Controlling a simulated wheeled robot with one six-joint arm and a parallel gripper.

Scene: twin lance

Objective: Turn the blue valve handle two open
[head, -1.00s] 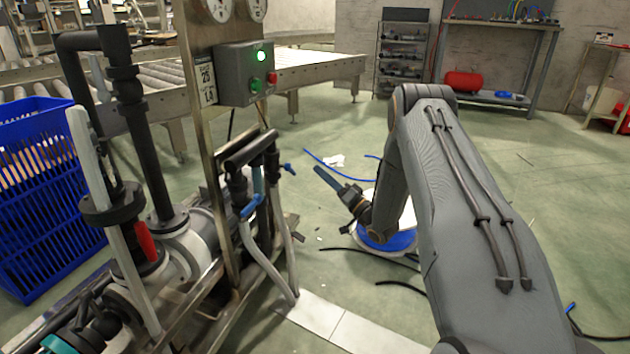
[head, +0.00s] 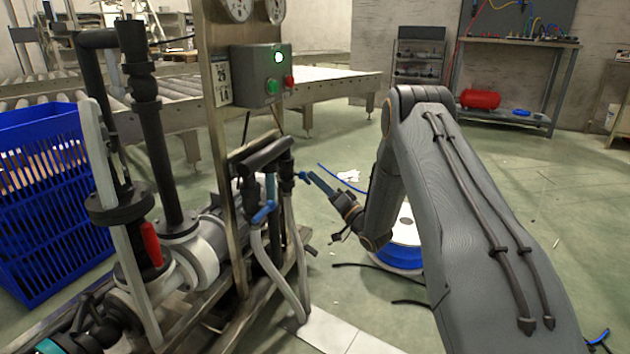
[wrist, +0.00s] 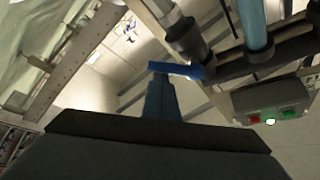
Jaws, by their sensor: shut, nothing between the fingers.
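Two blue valve handles show on the pipe stand in the head view. One blue handle (head: 262,212) is on the front hose. The other, a small blue lever (head: 302,175), sticks out to the right of the black pipe fittings. I cannot tell which is number two. My gripper (head: 312,177) comes in from the right with its blue fingers shut and empty, its tips at the right lever. In the wrist view the fingers (wrist: 161,90) point at a blue lever (wrist: 176,69) crossing just past the tips. I cannot tell whether they touch.
A control box (head: 262,75) with a lit green lamp hangs on the post above the valves. Grey hoses (head: 289,260) run down below them. A blue crate (head: 40,190) stands at left. A white and blue reel (head: 403,250) is on the floor behind my arm.

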